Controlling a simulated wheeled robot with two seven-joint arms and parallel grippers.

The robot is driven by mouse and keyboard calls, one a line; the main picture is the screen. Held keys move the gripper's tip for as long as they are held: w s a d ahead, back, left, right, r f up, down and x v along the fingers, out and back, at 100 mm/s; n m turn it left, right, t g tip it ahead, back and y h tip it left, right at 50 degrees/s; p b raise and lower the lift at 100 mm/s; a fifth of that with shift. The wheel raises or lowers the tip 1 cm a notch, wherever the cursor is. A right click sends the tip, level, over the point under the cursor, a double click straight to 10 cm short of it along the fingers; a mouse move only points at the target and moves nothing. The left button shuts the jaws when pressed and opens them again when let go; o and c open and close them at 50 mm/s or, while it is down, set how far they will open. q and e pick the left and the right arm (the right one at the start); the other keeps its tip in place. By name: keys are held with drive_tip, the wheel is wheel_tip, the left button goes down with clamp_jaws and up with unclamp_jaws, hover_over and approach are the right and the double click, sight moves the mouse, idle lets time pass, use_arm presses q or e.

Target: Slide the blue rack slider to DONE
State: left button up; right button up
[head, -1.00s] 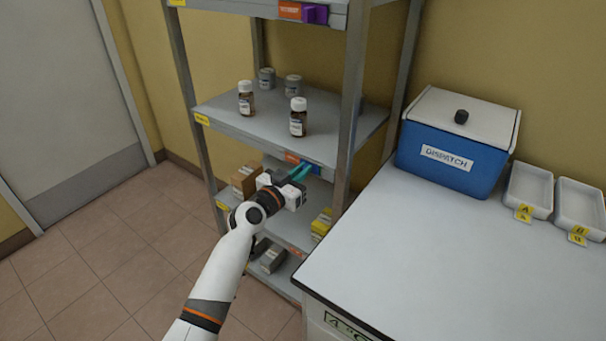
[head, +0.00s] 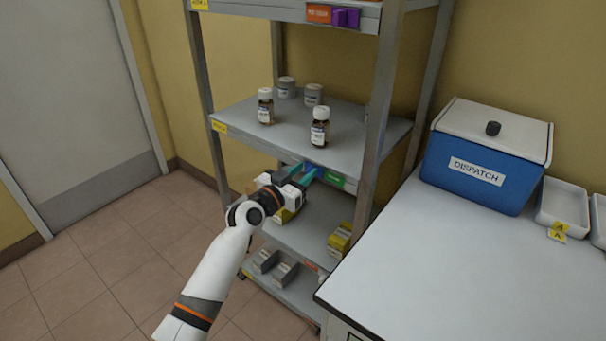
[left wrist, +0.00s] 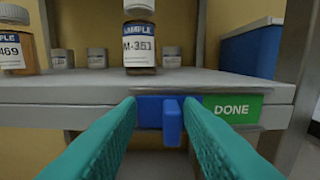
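The blue rack slider (left wrist: 172,121) is on the front edge of the middle shelf (left wrist: 60,118), under a bottle labelled M-351. Its blue plate sits directly left of a green DONE label (left wrist: 232,107), which is uncovered. In the head view the slider (head: 308,168) is partly hidden by the gripper, with the green label (head: 335,178) to its right. My left gripper (left wrist: 162,108) is open, its teal fingers on either side of the slider's knob, the right one closer. It also shows in the head view (head: 301,176). Whether a finger touches the knob is unclear. My right gripper is not in view.
Brown bottles (head: 319,127) and grey jars stand on the middle shelf. The upper shelf has an orange label and a purple slider (head: 346,17). Boxes lie on the lower shelves. A rack post (head: 376,130) and a white bench (head: 430,265) are to the right.

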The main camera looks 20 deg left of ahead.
use_arm(q)
drive_tip(key=shift+s+d, duration=0.1)
drive_tip(key=shift+d, duration=0.05)
drive_tip(key=v, duration=1.2)
